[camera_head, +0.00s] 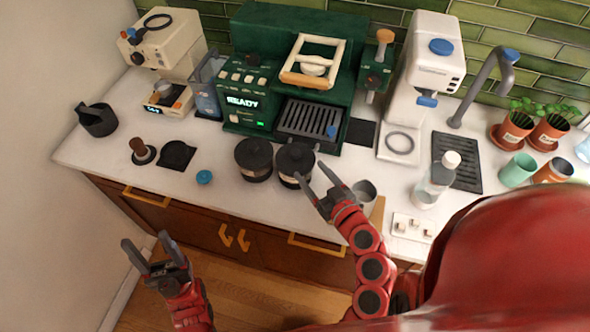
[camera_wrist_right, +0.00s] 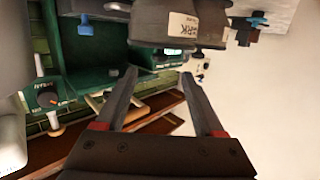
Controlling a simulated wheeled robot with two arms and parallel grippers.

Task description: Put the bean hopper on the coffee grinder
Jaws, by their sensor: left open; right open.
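Two dark round lidded canisters, which look like bean hoppers, stand side by side on the counter: the left canister (camera_head: 253,160) and the right canister (camera_head: 294,163). In the right wrist view a dark canister (camera_wrist_right: 165,22) with a pale, partly readable label shows just beyond the fingers. The cream machine (camera_head: 178,45) at back left, with a dark ring on top, looks like the coffee grinder. My right gripper (camera_head: 310,169) is open beside the right canister, holding nothing; it also shows in the wrist view (camera_wrist_right: 158,74). My left gripper (camera_head: 144,240) is open and empty, in front of the counter.
A green espresso machine (camera_head: 255,82) stands at the middle back. A white machine (camera_head: 422,60) and a tap (camera_head: 480,85) are to its right. A tamper (camera_head: 142,152), blue cap (camera_head: 204,177), grey cup (camera_head: 364,191) and clear bottle (camera_head: 432,185) stand near the front.

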